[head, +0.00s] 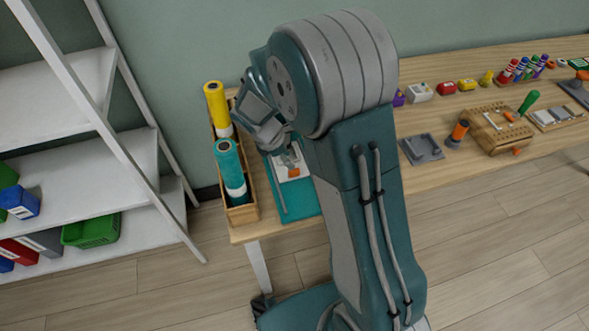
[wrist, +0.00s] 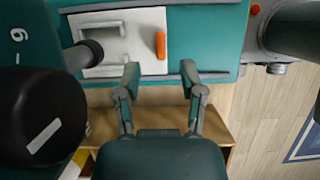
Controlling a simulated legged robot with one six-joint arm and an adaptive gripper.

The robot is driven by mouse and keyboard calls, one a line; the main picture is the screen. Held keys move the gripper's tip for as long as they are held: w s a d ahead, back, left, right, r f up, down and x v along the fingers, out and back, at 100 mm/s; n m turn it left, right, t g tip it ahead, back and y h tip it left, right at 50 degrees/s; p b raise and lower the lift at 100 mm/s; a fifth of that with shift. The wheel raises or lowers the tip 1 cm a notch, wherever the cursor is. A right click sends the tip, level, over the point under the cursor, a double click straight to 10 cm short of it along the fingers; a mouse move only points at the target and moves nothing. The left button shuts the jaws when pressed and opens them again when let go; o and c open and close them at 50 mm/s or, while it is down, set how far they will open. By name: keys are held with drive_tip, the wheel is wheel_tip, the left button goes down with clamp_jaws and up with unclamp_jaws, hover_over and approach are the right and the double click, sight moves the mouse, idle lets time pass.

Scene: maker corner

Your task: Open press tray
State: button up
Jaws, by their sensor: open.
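The press has a flat teal base (wrist: 205,35) at the table's left end; it also shows in the head view (head: 297,207). A white tray (wrist: 120,28) with a grey raised bar lies on the base between two grey rails. An upright orange handle (wrist: 160,44) is at the tray's right edge in the wrist view. My gripper (wrist: 160,72) is open and empty. Its fingertips are spread beside the near rail, just below the handle in that view, and I see no contact. In the head view my arm hides part of the press.
A wooden box (head: 243,214) with a yellow roll (head: 216,104) and a teal roll (head: 230,164) stands left of the press. A grey holder (head: 421,149), an orange-topped cylinder (head: 458,131) and a wooden tool block (head: 484,139) are to the right. Shelves (head: 95,155) stand far left.

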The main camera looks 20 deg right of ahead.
sight(294, 171)
drive_tip(key=x, duration=0.5)
drive_tip(key=shift+a+f, duration=0.25)
drive_tip(key=shift+f, duration=0.2)
drive_tip(key=shift+a+f, duration=0.2)
drive_tip(key=shift+f, duration=0.25)
drive_tip(key=shift+d, duration=0.7)
clamp_jaws()
